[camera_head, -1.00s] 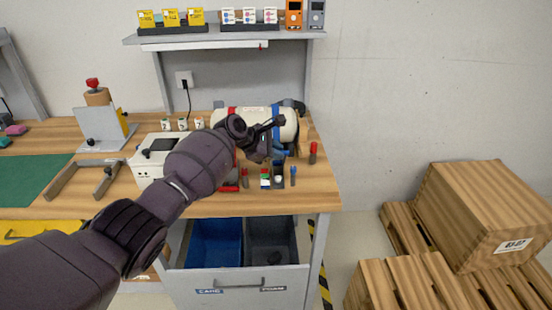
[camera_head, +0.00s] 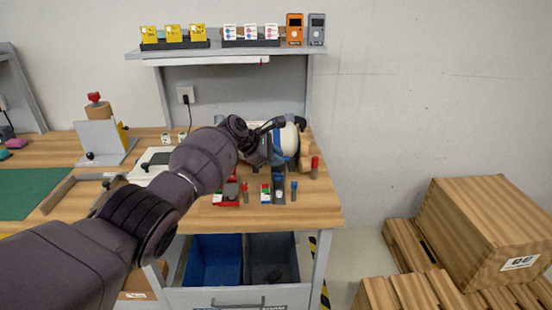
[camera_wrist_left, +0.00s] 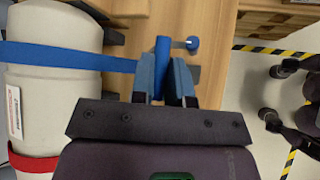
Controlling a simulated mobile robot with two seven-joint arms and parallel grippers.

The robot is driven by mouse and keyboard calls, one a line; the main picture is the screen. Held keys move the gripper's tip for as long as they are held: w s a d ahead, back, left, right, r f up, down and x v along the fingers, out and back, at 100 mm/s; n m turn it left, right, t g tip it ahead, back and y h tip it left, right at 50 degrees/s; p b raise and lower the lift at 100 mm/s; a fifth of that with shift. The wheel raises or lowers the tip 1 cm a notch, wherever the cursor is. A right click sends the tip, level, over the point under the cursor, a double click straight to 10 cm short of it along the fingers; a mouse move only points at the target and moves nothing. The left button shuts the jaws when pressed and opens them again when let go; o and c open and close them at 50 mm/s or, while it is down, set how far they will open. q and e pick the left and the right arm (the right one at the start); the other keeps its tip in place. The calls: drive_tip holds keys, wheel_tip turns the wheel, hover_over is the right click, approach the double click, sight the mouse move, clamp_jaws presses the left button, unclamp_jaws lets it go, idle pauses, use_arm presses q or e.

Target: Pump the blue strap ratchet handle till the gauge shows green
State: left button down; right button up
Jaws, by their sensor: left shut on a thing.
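The pale tank (camera_head: 289,140) lies at the back of the bench, mostly behind my left arm. The blue strap (camera_wrist_left: 70,55) and red strap (camera_wrist_left: 35,164) cross it in the left wrist view. My left gripper (camera_wrist_left: 164,80) is shut on the blue ratchet handle (camera_wrist_left: 163,52), which shows as a blue bar between its fingers. In the head view my left gripper (camera_head: 274,155) is beside the tank's right end. The gauge (camera_head: 265,193) stands in front, with red, white and green on it; its reading is too small to tell. My right gripper does not show.
A red ratchet (camera_head: 231,190) and a red-topped peg (camera_head: 315,166) are close by. A blue-topped peg (camera_head: 294,186) stands right of the gauge. A blue bin (camera_head: 214,260) sits in the open drawer below. Wooden crates (camera_head: 485,230) stand on the right.

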use_arm(q)
drive_tip(key=shift+a, duration=0.15)
drive_tip(key=c, duration=1.4)
unclamp_jaws()
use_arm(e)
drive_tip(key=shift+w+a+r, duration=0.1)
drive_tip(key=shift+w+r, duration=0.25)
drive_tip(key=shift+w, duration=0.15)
use_arm(q)
drive_tip(key=shift+a+r, duration=0.15)
drive_tip(key=shift+r, duration=0.05)
drive_tip(key=p+v, duration=0.3)
drive_tip(key=v, duration=0.7)
drive_tip(key=shift+a, duration=0.2)
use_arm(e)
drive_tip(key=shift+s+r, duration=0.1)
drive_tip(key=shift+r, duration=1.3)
